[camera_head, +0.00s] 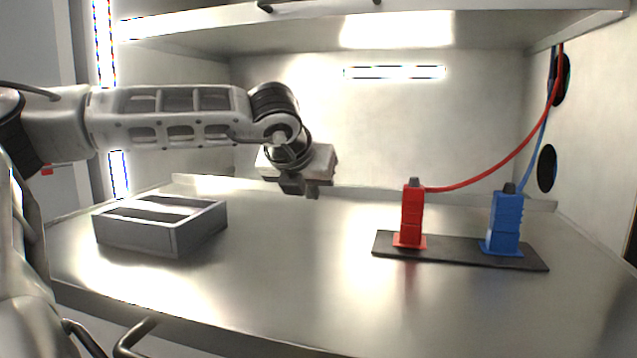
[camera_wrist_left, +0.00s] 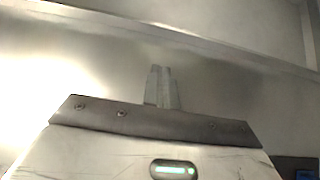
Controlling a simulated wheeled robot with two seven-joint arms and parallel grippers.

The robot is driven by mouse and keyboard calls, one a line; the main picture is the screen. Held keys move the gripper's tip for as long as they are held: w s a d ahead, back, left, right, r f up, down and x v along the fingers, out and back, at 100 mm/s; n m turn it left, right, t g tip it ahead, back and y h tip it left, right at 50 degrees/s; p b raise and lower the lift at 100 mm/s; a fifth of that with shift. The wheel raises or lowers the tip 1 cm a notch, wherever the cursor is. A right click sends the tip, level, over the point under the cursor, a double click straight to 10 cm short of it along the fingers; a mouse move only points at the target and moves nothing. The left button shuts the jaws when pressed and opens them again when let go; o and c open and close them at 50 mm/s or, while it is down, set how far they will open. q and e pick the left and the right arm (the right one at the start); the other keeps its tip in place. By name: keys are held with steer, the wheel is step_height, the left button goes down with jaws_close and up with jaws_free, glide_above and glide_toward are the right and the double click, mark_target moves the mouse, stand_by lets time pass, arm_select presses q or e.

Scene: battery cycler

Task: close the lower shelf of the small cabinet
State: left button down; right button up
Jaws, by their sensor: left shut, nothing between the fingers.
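The lower shelf (camera_head: 300,290) is the wide brushed-metal surface in front of me, pulled out towards me in the head view. A bent metal bar that looks like its handle (camera_head: 135,338) shows below its front edge at the lower left. My left gripper (camera_head: 303,190) is over the back part of the shelf, pointing down, shut and empty. In the left wrist view its fingers (camera_wrist_left: 160,88) are together above bare metal. I cannot tell whether the fingertips touch the shelf. My right gripper is not in view.
A grey open tray (camera_head: 172,242) sits on the shelf at the left. A black plate (camera_head: 455,252) at the right carries a red connector (camera_head: 411,217) and a blue connector (camera_head: 505,222) with cables. The upper shelf (camera_head: 300,30) hangs above. The middle of the lower shelf is clear.

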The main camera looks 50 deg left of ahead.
mark_target(322, 195)
arm_select(q)
steer(key=w, duration=0.1)
steer(key=w+a+p, duration=0.1)
steer(key=w+a, duration=0.1)
steer(key=w, duration=0.1)
steer(key=shift+a+f+p, duration=0.2)
steer(key=shift+f+p, duration=0.1)
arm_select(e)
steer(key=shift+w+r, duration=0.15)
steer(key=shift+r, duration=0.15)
arm_select(q)
steer(key=shift+a, duration=0.1)
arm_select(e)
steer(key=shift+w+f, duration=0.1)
